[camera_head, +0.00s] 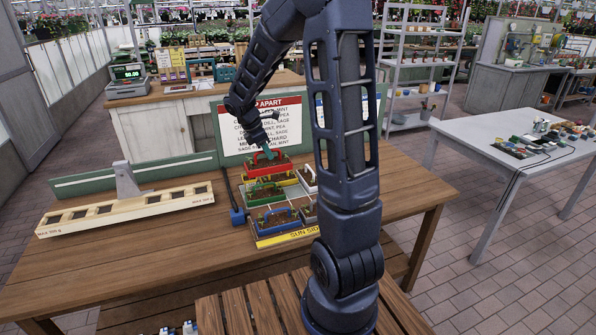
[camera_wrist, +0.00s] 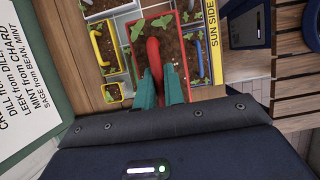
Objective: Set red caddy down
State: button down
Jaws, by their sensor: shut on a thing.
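The red caddy (camera_head: 270,167) holds dark soil and small green plants and has an arched red handle. My gripper (camera_head: 267,153) is over it at the back of the tray area. In the wrist view, its two teal fingers (camera_wrist: 163,88) are shut on the red handle (camera_wrist: 153,55). The caddy looks about level, above or at the back row of the tray (camera_head: 256,233); I cannot tell whether its base touches anything. The fingers hide part of its near edge in the wrist view.
A green caddy (camera_head: 264,195), a blue caddy (camera_head: 279,219) and a white caddy (camera_head: 307,178) stand close by in the tray. A yellow caddy (camera_wrist: 97,43) shows in the wrist view. A sign (camera_head: 262,128) stands behind. A wooden balance beam (camera_head: 125,212) lies left.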

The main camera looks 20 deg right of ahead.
jog(key=w+d+f, duration=0.1)
jog(key=d+f, duration=0.3)
jog(key=d, duration=0.6)
jog(key=w+d+f, duration=0.1)
jog(key=d+f, duration=0.3)
jog(key=d, duration=0.6)
jog(key=s+d+r, duration=0.1)
jog(key=d+r, duration=0.3)
jog(key=d, duration=0.5)
jog(key=s+d+r, duration=0.1)
jog(key=d+r, duration=0.3)
jog(key=d, duration=0.5)
notch_tip(320, 180, down, 20)
jog(key=shift+r, duration=0.2)
jog(key=c, duration=1.7)
grip_release()
jog(key=shift+o, duration=1)
